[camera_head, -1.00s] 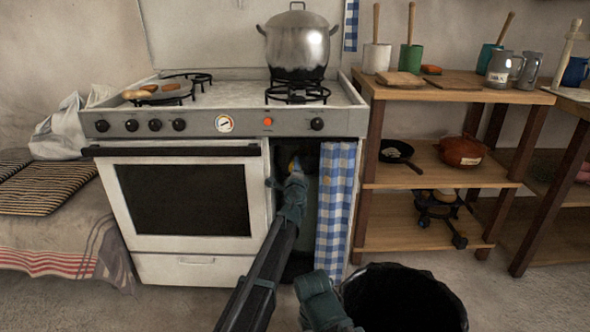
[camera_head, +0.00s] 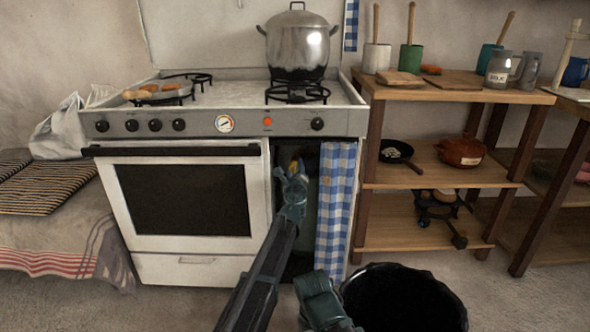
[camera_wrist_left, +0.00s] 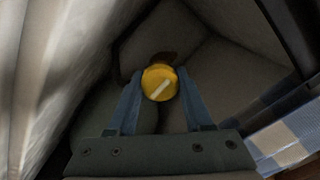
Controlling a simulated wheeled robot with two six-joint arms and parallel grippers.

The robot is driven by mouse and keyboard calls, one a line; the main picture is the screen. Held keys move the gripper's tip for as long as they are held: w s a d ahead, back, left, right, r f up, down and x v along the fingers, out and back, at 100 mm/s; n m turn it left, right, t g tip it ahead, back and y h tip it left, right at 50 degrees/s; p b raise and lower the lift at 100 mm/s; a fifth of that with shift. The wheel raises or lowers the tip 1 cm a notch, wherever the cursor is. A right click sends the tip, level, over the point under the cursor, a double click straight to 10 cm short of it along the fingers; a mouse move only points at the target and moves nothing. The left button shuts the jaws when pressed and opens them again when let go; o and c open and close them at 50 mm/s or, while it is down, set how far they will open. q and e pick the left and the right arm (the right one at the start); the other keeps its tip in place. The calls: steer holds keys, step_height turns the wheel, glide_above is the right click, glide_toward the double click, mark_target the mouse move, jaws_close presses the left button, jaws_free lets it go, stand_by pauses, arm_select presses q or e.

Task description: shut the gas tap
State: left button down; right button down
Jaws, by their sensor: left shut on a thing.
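My left gripper (camera_head: 291,172) reaches into this compartment. Its two fingers (camera_wrist_left: 160,92) are shut on the knob, one on each side. Behind the knob is a grey-green gas cylinder (camera_head: 311,192), partly hidden by my arm and the curtain.
A blue-and-white checked curtain (camera_head: 335,205) hangs at the compartment's right side. The oven front (camera_head: 185,200) borders it on the left. A black bin (camera_head: 405,300) stands on the floor at lower right. A steel pot (camera_head: 299,45) stands on the stove.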

arm_select(q)
steer(key=shift+s, duration=0.1)
stand_by(0.3)
steer(key=shift+c, duration=1.5)
jaws_free()
steer(key=s, duration=1.3)
steer(key=shift+s, duration=0.4)
